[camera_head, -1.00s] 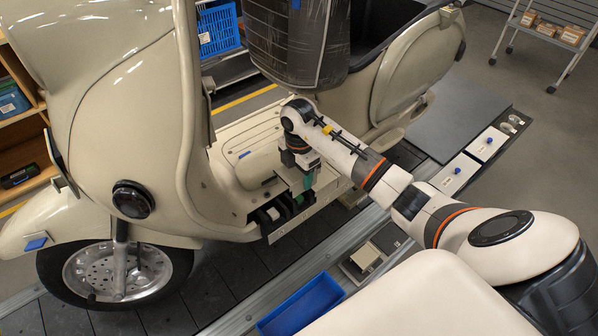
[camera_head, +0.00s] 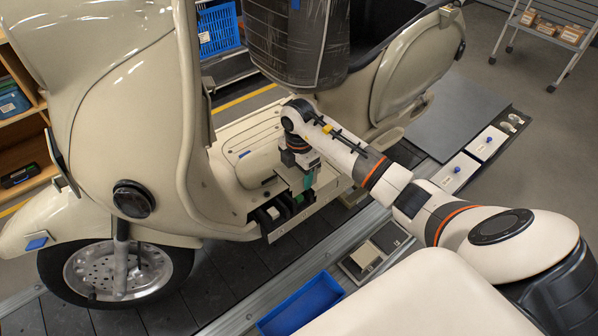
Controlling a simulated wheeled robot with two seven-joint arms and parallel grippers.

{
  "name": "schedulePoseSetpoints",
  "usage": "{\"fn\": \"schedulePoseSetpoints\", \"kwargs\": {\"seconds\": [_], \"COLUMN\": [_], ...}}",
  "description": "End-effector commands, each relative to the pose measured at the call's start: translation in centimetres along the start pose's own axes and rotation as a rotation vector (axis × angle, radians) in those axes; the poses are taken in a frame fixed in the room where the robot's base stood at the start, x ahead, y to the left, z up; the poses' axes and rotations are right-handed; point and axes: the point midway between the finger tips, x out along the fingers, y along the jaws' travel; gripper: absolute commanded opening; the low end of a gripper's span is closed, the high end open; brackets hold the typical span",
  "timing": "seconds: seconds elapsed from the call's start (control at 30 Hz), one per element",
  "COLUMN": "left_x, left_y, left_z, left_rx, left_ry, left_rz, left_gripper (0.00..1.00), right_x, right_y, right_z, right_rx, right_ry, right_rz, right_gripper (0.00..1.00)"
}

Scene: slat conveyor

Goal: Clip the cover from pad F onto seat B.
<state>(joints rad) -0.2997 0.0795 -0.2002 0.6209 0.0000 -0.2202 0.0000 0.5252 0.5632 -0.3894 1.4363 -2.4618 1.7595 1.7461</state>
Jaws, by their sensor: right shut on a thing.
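My right gripper (camera_head: 307,182) reaches down over the low front edge of the cream scooter's (camera_head: 232,190) footboard. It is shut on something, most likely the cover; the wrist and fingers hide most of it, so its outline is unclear. Just beneath and to the left is an open bay with dark seats (camera_head: 267,215) side by side along the footboard edge. I cannot read their letters, nor tell whether the held thing touches a seat. My left gripper is out of view.
White plates with knobs (camera_head: 456,171) lie on the right. A dark wrapped cylinder (camera_head: 297,45) stands behind the wrist.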

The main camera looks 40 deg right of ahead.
Motion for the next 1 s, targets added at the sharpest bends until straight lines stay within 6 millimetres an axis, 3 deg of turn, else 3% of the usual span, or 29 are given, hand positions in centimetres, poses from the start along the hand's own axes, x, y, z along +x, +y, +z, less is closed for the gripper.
{"fn": "schedulePoseSetpoints", "kwargs": {"seconds": [0.37, 1.0], "left_x": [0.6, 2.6], "left_y": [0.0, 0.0], "left_z": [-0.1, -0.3], "left_rx": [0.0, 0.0], "left_ry": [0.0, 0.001], "left_rz": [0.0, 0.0], "left_gripper": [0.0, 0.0], "right_x": [0.8, 4.0], "right_y": [0.0, 0.0], "right_z": [0.0, 0.0], "right_rx": [0.0, 0.0], "right_ry": [0.0, 0.0], "right_rz": [0.0, 0.0], "right_gripper": [0.36, 0.36]}}
